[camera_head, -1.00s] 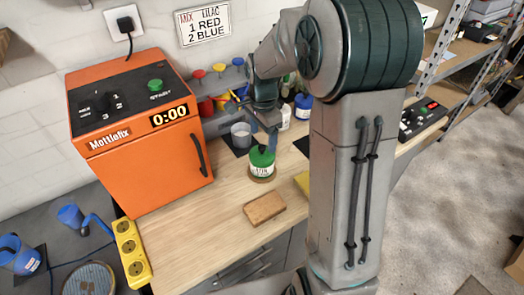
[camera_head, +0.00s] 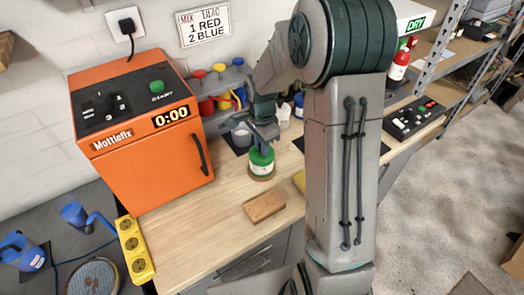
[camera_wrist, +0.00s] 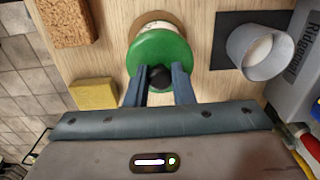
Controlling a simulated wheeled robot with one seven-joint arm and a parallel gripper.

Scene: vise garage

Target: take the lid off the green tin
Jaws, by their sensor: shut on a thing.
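The green tin (camera_head: 262,169) stands upright on a round brown mat on the wooden bench. It has a pale label band, and its green lid (camera_head: 261,155) sits on top. In the wrist view the lid (camera_wrist: 163,53) is a green disc with a black knob (camera_wrist: 159,76) in its middle. The pale side of the tin (camera_wrist: 157,28) shows beyond the lid. My gripper (camera_head: 262,143) is over the tin from above. Its two fingers (camera_wrist: 159,80) are shut on the black knob, one on each side. The fingers hide part of the lid's near edge.
A grey cup (camera_head: 241,134) stands on a dark mat beside the tin. A brown block (camera_head: 264,206) lies in front, and a yellow sponge (camera_wrist: 93,94) lies close by. The orange machine (camera_head: 140,130) is at the left. Bench between machine and block is clear.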

